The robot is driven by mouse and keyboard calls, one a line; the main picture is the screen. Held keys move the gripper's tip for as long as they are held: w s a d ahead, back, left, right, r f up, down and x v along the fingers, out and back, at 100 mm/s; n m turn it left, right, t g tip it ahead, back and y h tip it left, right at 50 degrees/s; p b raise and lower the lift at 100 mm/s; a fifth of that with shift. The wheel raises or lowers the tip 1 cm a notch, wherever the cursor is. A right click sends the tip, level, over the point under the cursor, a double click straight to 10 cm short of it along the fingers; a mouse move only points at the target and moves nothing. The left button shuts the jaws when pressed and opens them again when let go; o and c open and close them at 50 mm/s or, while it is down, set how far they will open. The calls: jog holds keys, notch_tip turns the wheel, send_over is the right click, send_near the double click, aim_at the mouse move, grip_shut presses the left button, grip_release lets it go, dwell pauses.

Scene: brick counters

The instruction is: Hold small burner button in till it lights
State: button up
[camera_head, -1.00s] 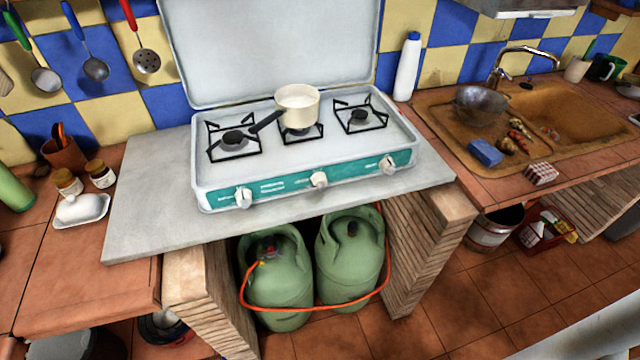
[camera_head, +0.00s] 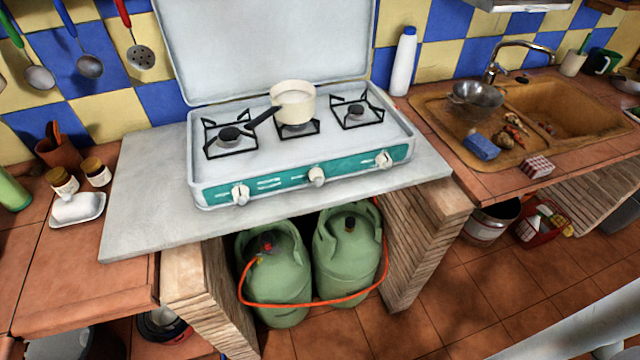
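A white camping stove (camera_head: 270,150) with a raised lid (camera_head: 265,50) stands on a grey slab. Its teal front panel (camera_head: 275,182) carries a left knob (camera_head: 240,194), a middle knob (camera_head: 317,177) and a right knob (camera_head: 384,159). I cannot make out a separate button or which burner is the small one. The left burner (camera_head: 230,134) and right burner (camera_head: 357,111) are bare. A cream pot (camera_head: 294,101) sits on the middle burner, its dark handle pointing left. No flame shows.
Two green gas bottles (camera_head: 275,275) with an orange hose (camera_head: 312,302) stand below the slab between brick piers. A white bottle (camera_head: 404,62) stands right of the lid. The sink (camera_head: 560,110) is further right. Jars (camera_head: 63,182) and a butter dish (camera_head: 78,208) are left.

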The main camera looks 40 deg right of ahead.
grip_shut()
dwell(1.0)
